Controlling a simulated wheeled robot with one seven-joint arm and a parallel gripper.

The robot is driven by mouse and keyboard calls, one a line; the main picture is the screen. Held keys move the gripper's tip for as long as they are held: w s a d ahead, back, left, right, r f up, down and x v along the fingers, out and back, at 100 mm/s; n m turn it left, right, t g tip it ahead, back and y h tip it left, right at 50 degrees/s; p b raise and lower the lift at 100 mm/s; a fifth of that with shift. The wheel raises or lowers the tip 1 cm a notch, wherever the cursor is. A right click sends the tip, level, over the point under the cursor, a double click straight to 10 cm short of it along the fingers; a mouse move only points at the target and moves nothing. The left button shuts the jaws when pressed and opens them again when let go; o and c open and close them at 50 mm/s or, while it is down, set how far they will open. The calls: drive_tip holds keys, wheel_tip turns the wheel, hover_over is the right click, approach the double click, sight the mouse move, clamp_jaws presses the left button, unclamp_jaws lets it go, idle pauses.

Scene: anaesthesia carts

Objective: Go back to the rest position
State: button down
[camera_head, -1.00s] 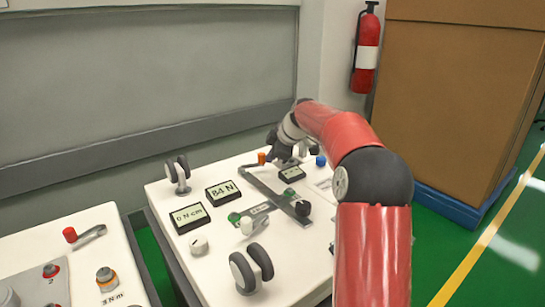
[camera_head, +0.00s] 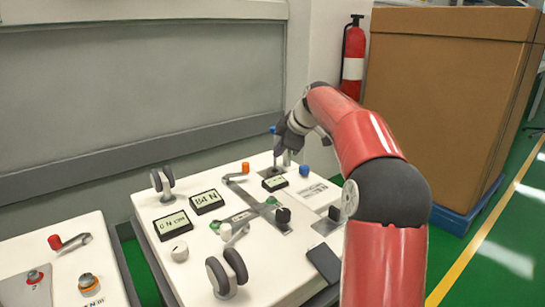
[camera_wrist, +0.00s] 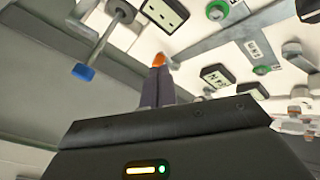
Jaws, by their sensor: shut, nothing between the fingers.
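My gripper (camera_head: 281,150) is over the back edge of the white cart top (camera_head: 185,270), between an orange-tipped lever (camera_head: 245,168) and a blue knob (camera_head: 304,170). In the wrist view its two dark fingers (camera_wrist: 158,84) are shut together with nothing held. An orange cap (camera_wrist: 159,60) shows just past the fingertips there; contact cannot be told. My red arm reaches in from the lower right and hides part of the cart's right side.
The cart top carries displays (camera_head: 206,201), a black-ended lever (camera_head: 283,215) and grey twin wheels (camera_head: 227,272). Another white cart (camera_head: 60,285) with a red-tipped lever is at left. A wall stands behind. A fire extinguisher (camera_head: 353,60) and a large brown box (camera_head: 450,90) are at right.

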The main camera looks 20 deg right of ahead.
drive_tip(key=shift+s+d+r, duration=0.1)
drive_tip(key=shift+r, duration=0.05)
idle(0.4)
drive_tip(key=s+a+r+m+g+h+p, duration=0.1)
drive_tip(key=s+a+m, duration=0.2)
drive_tip(key=s+a, duration=0.45)
drive_tip(key=s+a+m+h+p, duration=0.1)
drive_tip(key=s+a+m+h, duration=0.2)
drive_tip(key=s, duration=0.8)
drive_tip(key=s+a+f+m, duration=0.1)
drive_tip(key=s+f+m, duration=0.3)
drive_tip(key=s, duration=0.6)
drive_tip(key=s+a+f+m, duration=0.1)
drive_tip(key=s+f+m, duration=0.3)
drive_tip(key=s, duration=0.6)
drive_tip(key=shift+s+f+y+p, duration=0.3)
drive_tip(key=shift+s+f+y, duration=0.1)
drive_tip(key=shift+f, duration=0.2)
drive_tip(key=shift+a, duration=0.1)
